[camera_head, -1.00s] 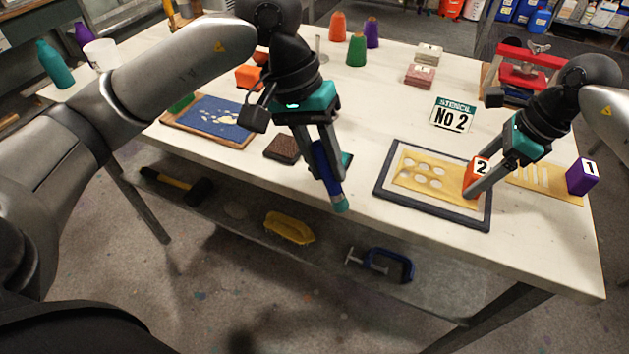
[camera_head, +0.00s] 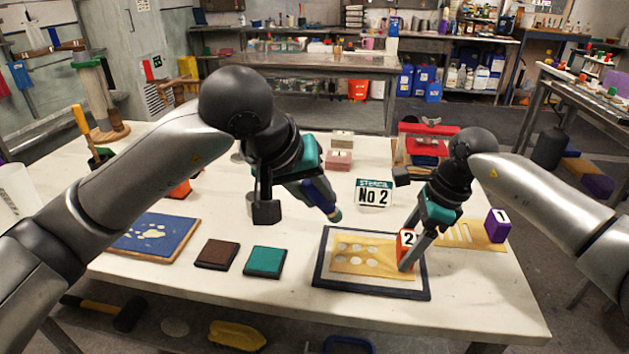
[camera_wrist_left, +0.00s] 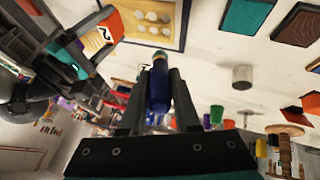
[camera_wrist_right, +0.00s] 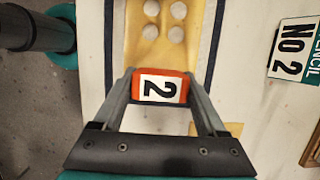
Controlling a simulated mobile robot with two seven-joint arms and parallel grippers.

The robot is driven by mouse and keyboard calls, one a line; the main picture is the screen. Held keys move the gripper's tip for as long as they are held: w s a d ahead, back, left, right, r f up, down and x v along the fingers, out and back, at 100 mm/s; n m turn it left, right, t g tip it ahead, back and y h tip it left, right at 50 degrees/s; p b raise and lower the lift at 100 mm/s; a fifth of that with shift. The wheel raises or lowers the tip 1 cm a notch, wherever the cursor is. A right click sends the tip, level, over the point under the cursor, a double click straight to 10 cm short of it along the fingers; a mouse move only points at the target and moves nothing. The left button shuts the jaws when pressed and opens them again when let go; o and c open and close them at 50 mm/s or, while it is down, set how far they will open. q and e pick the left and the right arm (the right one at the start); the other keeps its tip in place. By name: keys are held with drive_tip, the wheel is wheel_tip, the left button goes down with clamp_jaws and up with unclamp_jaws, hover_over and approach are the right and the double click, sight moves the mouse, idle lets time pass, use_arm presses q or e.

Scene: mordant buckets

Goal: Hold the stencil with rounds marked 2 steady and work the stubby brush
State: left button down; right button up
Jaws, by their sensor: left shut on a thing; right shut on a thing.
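The stencil with round holes (camera_head: 345,265) lies inside a dark frame (camera_head: 320,272) at the table's front. Its orange block marked 2 (camera_head: 406,240) stands on its right end. My right gripper (camera_head: 408,262) is shut on this block; the right wrist view shows the block (camera_wrist_right: 160,87) between both fingers. My left gripper (camera_head: 312,192) is shut on the stubby blue brush (camera_head: 320,197), held tilted above the table, behind and apart from the stencil. Its teal-green tip (camera_head: 335,215) points right and down. The brush (camera_wrist_left: 160,85) also shows in the left wrist view.
A teal pad (camera_head: 265,261) and a brown pad (camera_head: 217,254) lie left of the frame. A blue printed board (camera_head: 150,238) is further left. A slotted stencil (camera_head: 480,235) with a purple block marked 1 (camera_head: 497,225) lies to the right. A No 2 sign (camera_head: 373,193) stands behind.

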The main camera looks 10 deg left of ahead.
use_arm(q)
drive_tip(key=shift+f, duration=0.4)
drive_tip(key=shift+r, duration=0.3)
